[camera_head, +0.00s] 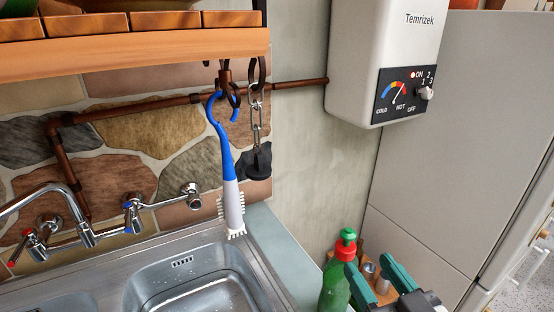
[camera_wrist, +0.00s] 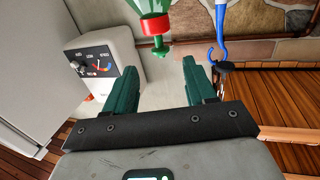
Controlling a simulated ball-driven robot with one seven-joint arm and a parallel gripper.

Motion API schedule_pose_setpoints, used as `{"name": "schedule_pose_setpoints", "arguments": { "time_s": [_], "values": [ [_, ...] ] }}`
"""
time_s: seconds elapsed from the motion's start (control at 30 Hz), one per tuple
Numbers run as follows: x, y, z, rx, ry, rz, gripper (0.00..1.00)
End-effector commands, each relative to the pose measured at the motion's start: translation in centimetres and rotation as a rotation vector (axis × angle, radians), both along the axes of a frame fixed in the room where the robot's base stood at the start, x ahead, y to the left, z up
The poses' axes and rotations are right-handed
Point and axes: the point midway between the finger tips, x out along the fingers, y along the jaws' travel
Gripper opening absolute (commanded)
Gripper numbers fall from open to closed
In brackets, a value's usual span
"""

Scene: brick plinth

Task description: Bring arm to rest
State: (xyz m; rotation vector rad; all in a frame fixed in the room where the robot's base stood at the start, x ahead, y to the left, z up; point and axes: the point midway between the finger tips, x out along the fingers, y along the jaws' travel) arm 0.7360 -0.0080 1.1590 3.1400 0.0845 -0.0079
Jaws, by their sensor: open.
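A green bottle (camera_head: 334,284) with a red collar and green nozzle stands just left of the fingers in the head view. The wrist view shows the bottle (camera_wrist: 152,8) inverted, beyond the fingertips; I cannot tell the exact gap. A blue and white brush (camera_head: 232,190) hangs from a hook, apart from my gripper.
A steel sink (camera_head: 192,278) with a faucet (camera_head: 80,225) lies at left, under a wooden shelf (camera_head: 150,50). A white water heater (camera_head: 372,50) hangs on the wall above my gripper. A tall pale cabinet (camera_head: 450,150) stands at right. Small containers (camera_head: 368,272) sit behind the fingers.

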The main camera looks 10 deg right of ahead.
Motion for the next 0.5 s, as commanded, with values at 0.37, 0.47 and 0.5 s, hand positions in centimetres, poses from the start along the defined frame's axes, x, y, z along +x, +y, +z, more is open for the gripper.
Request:
{"name": "schedule_pose_setpoints", "arguments": {
  "time_s": [0.37, 0.47, 0.5],
  "values": [
    [-4.6, -5.4, -17.6, -0.046, 0.669, -0.121, 0.55],
    [-8.6, -6.5, -23.0, -0.046, 0.916, -0.136, 0.55],
    [-10.4, -6.8, -24.8, -0.044, 1.009, -0.137, 0.55]
  ]
}}
